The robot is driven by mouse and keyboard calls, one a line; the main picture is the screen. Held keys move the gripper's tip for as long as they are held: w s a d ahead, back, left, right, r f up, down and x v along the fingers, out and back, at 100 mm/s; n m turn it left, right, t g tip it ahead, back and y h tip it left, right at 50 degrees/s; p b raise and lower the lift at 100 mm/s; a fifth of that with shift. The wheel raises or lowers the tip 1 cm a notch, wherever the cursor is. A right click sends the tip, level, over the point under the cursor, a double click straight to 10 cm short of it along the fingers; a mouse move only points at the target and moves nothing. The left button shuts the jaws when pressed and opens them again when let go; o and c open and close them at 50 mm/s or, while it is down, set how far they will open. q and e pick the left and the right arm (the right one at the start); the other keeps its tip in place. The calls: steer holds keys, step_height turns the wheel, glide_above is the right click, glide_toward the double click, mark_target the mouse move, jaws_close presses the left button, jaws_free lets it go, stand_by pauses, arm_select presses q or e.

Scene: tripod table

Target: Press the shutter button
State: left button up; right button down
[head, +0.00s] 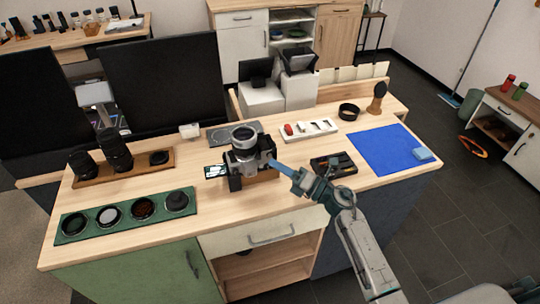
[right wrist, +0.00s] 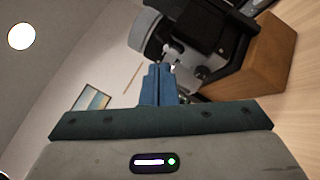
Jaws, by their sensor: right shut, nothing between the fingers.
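The camera (head: 241,154), black and silver with its large lens pointing up, sits on a small wooden block (head: 262,175) on the wooden table. In the right wrist view the camera (right wrist: 222,30) fills the upper right, beside its wooden block (right wrist: 262,55). My right gripper (head: 273,163) reaches in from the right, with its blue fingertips at the camera's right side. In the right wrist view the gripper's fingers (right wrist: 158,72) are together and empty, close to small silver parts of the camera. I cannot make out the shutter button or tell whether the fingers touch it. My left gripper is out of view.
A green tray with round filters (head: 72,225) lies at front left, and a wooden tray with lenses (head: 128,172) behind it. A black tray (head: 345,171) and blue mat (head: 375,142) lie to the right. A white holder (head: 318,126) stands behind.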

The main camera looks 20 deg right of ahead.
steer(key=shift+s+p, duration=0.4)
steer(key=shift+s, duration=2.05)
steer(key=shift+f, duration=0.1)
stand_by(0.7)
steer(key=s+b, duration=0.3)
steer(key=b, duration=0.1)
steer(key=shift+s+d+b, duration=0.15)
steer(key=shift+s+b, duration=0.2)
steer(key=shift+s, duration=0.05)
